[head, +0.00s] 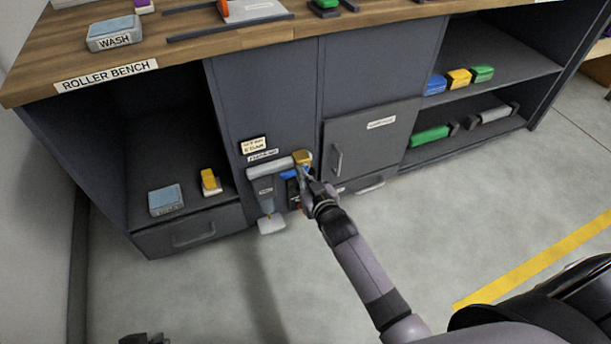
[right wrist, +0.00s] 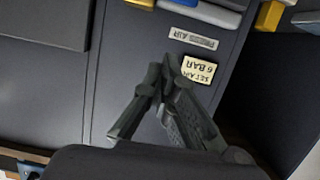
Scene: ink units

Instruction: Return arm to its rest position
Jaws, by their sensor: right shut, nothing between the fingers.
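My right arm reaches from the lower right of the head view to the front of the dark grey bench. The right gripper (head: 306,176) is by the press-air fittings on the cabinet front, partly hidden by its own wrist. In the right wrist view, the right gripper (right wrist: 166,70) is shut and empty, with its fingertips together in front of the cabinet panel. The cream "SET AIR 6 BAR" note (right wrist: 202,72) is close beside the tips and appears upside down. A small dark piece at the bottom edge of the head view looks like my left gripper (head: 145,339); its fingers are unclear.
A grey fitting with a yellow end (head: 302,157) juts from the cabinet front by the right gripper. A door with a handle (head: 368,150) is to its right. Open shelves (head: 490,65) hold coloured units. The wooden bench top (head: 200,55) is above. The floor (head: 230,295) is clear.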

